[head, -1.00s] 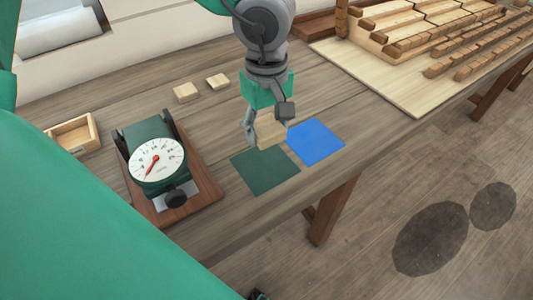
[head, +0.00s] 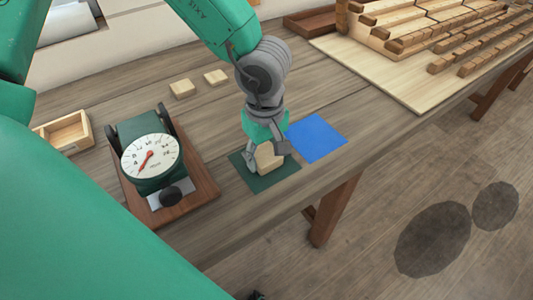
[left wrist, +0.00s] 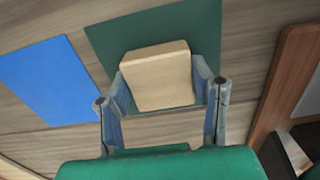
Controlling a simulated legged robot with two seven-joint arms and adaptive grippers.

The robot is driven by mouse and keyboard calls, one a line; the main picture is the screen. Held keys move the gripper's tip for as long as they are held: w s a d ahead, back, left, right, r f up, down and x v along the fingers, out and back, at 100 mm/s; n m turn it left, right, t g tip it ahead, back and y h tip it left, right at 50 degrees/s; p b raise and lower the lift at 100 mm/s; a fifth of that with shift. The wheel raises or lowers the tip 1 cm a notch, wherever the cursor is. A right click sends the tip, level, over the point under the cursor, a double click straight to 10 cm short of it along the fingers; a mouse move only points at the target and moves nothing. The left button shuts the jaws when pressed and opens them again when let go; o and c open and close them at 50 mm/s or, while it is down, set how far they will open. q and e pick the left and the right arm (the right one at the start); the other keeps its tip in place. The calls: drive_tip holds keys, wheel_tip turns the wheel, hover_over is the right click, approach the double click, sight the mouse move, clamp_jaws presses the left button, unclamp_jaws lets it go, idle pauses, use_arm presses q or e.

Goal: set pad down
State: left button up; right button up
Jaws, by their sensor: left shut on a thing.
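A pale wooden pad (head: 267,157) is held between the fingers of my left gripper (head: 268,162), over the dark green square (head: 262,183) on the bench. In the left wrist view the pad (left wrist: 157,77) sits between both fingers of the gripper (left wrist: 162,92), with the green square (left wrist: 115,35) behind it. I cannot tell whether the pad touches the square. The blue square (head: 317,138) lies just right of the green one and is bare. Two more pale pads (head: 182,88) (head: 216,77) lie farther back on the bench. My right gripper is not in view.
A dial gauge (head: 151,158) on a brown wooden board (head: 200,170) stands left of the green square. A small open wooden box (head: 65,133) is at the far left. A pale board (head: 400,85) with stepped wooden pieces is at the back right. The bench's front edge is close.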

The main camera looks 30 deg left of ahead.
sight(264, 153)
use_arm(q)
drive_tip(key=o, duration=1.2)
drive_tip(key=shift+a+f, duration=0.1)
drive_tip(key=shift+a, duration=0.05)
drive_tip(key=shift+c, duration=0.2)
drive_tip(key=shift+a, duration=0.1)
drive_tip(key=shift+r, duration=0.45)
wheel_tip(264, 153, up, 11)
drive_tip(key=p, duration=0.3)
drive_tip(key=shift+r, duration=0.2)
